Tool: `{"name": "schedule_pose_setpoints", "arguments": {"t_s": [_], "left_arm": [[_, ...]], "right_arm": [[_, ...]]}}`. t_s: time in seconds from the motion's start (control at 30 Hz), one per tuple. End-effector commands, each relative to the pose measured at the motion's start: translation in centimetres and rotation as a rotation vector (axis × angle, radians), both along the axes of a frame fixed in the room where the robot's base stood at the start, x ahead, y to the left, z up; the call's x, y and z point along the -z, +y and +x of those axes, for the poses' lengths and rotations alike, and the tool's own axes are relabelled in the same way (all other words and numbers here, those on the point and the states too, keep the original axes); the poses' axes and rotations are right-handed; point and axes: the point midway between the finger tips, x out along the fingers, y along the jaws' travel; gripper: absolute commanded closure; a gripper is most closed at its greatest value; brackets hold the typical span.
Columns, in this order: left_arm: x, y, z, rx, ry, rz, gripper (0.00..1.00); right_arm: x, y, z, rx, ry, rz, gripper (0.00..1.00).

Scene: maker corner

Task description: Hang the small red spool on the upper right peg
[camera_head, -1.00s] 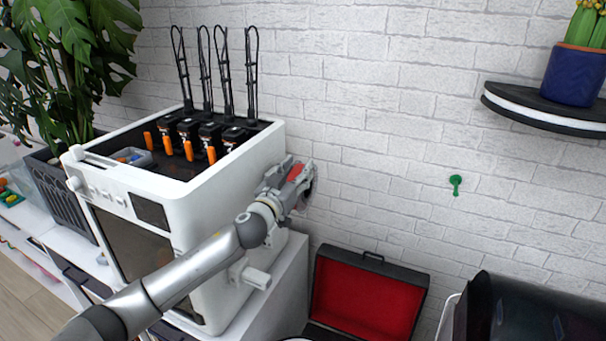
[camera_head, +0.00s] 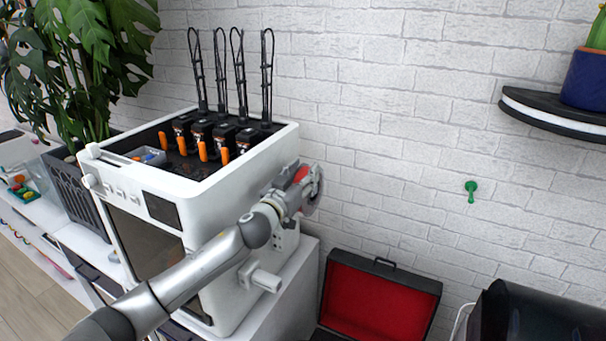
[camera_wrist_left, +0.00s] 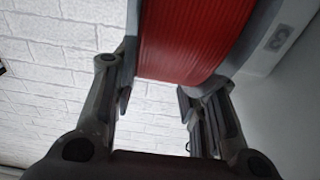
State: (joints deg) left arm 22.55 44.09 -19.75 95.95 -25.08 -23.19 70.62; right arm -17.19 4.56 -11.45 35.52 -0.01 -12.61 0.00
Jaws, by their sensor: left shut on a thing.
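The small red spool (camera_head: 301,174) is in my left gripper (camera_head: 299,198), beside the right side of the white printer. Its grey rim (camera_head: 317,188) faces right in the head view. In the left wrist view the red winding (camera_wrist_left: 195,40) fills the top middle, with a gripper finger on each side. A white holder (camera_head: 262,279) sticks out low on the printer's side, below the arm. A green peg (camera_head: 471,190) is on the brick wall to the right, well apart from the spool. I cannot tell which is the upper right peg. My right gripper is not in view.
The white printer (camera_head: 185,255) stands close left of the gripper, with several black loops on top. An open black case with red lining (camera_head: 375,298) is below right. A black shelf (camera_head: 550,108) with a blue pot is upper right. The wall between is clear.

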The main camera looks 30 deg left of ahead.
Motion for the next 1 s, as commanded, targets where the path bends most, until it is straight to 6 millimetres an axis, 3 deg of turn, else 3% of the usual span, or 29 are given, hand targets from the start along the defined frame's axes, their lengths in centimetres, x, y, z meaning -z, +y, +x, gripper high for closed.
{"name": "schedule_pose_setpoints", "arguments": {"t_s": [0.07, 0.1, 0.27, 0.67, 1.0], "left_arm": [[-0.2, 0.0, 0.0, 0.0, -0.003, 0.0, 1.0], [-0.2, 0.0, 0.0, 0.0, -0.003, 0.0, 0.55], [-0.1, 0.0, 0.0, 0.0, -0.002, 0.0, 0.35], [0.2, -0.1, -0.4, 0.0, 0.002, 0.0, 0.35], [0.7, -0.3, -4.9, 0.001, 0.004, -0.001, 0.35]], "right_arm": [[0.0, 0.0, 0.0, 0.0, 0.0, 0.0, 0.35], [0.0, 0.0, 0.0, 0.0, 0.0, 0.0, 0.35], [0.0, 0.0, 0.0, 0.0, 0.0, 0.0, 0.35], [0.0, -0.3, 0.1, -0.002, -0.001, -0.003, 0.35], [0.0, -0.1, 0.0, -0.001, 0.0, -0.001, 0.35]]}}
